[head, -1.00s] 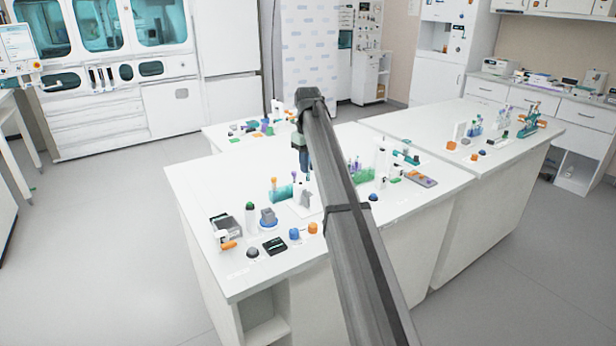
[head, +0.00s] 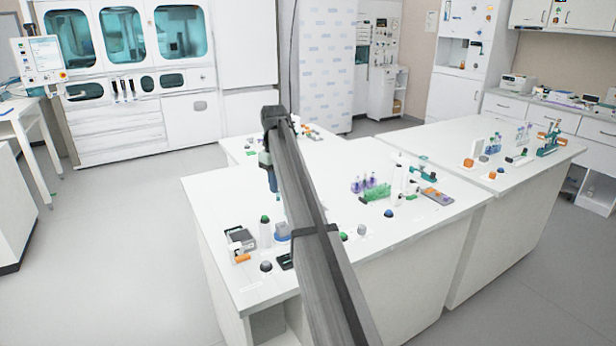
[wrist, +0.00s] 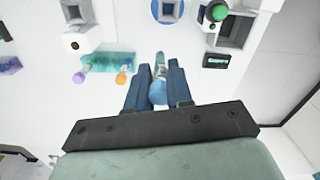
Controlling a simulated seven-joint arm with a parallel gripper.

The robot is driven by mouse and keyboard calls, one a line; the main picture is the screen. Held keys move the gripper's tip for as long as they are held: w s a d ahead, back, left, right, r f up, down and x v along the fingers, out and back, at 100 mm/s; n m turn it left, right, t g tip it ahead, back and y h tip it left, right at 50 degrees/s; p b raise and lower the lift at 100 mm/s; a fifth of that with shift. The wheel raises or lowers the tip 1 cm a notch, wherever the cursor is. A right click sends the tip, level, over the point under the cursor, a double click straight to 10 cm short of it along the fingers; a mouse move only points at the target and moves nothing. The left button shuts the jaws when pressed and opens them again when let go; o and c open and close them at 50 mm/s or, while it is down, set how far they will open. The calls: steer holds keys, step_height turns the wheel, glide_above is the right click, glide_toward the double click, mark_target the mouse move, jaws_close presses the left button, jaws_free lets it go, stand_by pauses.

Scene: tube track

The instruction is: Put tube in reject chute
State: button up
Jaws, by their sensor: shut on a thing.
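My gripper (wrist: 160,86) is shut on a clear tube (wrist: 160,63) with a blue cap, held between two blue fingers. In the head view my gripper (head: 273,184) is over the left part of the white bench, above the grey block on a blue base (head: 283,231). In the wrist view, that blue-ringed grey piece (wrist: 167,10) is ahead of the tube. A grey open-topped box (wrist: 237,27) lies at the upper right, also at the bench's left end in the head view (head: 239,240). I cannot tell which piece is the reject chute.
A teal rack (wrist: 108,62) with orange- and purple-capped tubes is left of the tube. A dark box (wrist: 216,60) lies to the right. A green rack (head: 376,193) with purple tubes stands right of my arm.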

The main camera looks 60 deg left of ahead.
steer(key=s+d+f, duration=0.1)
steer(key=s+f, duration=0.1)
steer(key=s, duration=0.5)
steer(key=s+d+f+m, duration=0.1)
steer(key=s, duration=0.5)
steer(key=shift+s+f+m, duration=0.3)
steer(key=shift+s+f, duration=0.05)
steer(key=shift+s, duration=0.05)
steer(key=shift+f, duration=0.1)
steer(key=shift+f, duration=2.1)
steer(key=shift+f, duration=0.15)
steer(key=shift+f, duration=1.35)
